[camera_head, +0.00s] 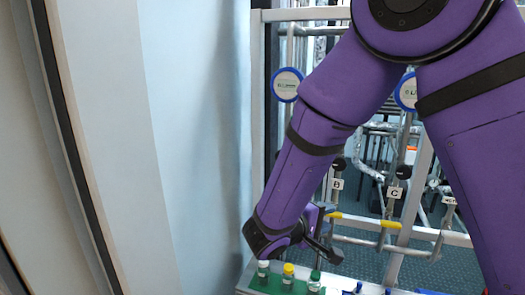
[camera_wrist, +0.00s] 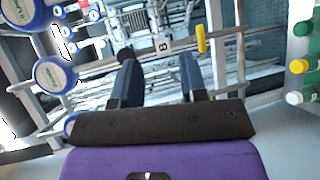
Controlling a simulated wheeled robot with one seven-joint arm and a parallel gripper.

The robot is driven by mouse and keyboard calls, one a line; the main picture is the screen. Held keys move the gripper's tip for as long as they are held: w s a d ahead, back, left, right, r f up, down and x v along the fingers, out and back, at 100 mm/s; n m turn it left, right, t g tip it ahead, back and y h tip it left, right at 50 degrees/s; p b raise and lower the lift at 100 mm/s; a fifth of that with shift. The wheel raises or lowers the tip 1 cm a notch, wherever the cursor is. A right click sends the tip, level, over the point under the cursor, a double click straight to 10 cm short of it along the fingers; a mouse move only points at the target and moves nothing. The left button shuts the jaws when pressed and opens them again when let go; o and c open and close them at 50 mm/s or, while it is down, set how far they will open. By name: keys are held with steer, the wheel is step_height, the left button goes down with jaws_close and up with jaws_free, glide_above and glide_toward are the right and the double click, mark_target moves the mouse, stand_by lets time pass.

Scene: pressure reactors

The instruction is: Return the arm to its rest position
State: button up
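My purple arm reaches across the head view from the upper right down toward the bottom centre. My gripper (camera_head: 325,250) is at its lower end, above and just right of a row of capped vials. In the wrist view my gripper (camera_wrist: 157,70) shows two dark fingers pointing up, spread apart with a clear gap. Nothing is between them.
Vials with white, yellow and green caps (camera_head: 288,270) stand in a green rack (camera_head: 272,286) at the bottom. Round blue-rimmed gauges (camera_head: 287,84) and a metal reactor frame (camera_head: 258,130) stand behind the arm. A pale wall (camera_head: 180,120) is at the left.

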steer(key=s+d+r+m+g+y, duration=0.25)
steer(key=s+d+r+g, duration=0.2)
steer(key=d, duration=0.25)
steer(key=s+d+r+m+g+y, duration=0.1)
steer(key=s+d+r+m+g, duration=0.2)
steer(key=s+d+r, duration=0.3)
steer(key=s+d+r+m+t+y, duration=0.1)
steer(key=s+r+y, duration=0.2)
steer(key=s, duration=0.3)
steer(key=s+d+r+m+t+y, duration=0.1)
steer(key=s+r+t+y, duration=0.1)
steer(key=s+y, duration=0.4)
steer(key=shift+s+d+r, duration=0.35)
steer(key=shift+s+r, duration=0.2)
steer(key=shift+r, duration=0.35)
steer(key=shift+m, duration=0.25)
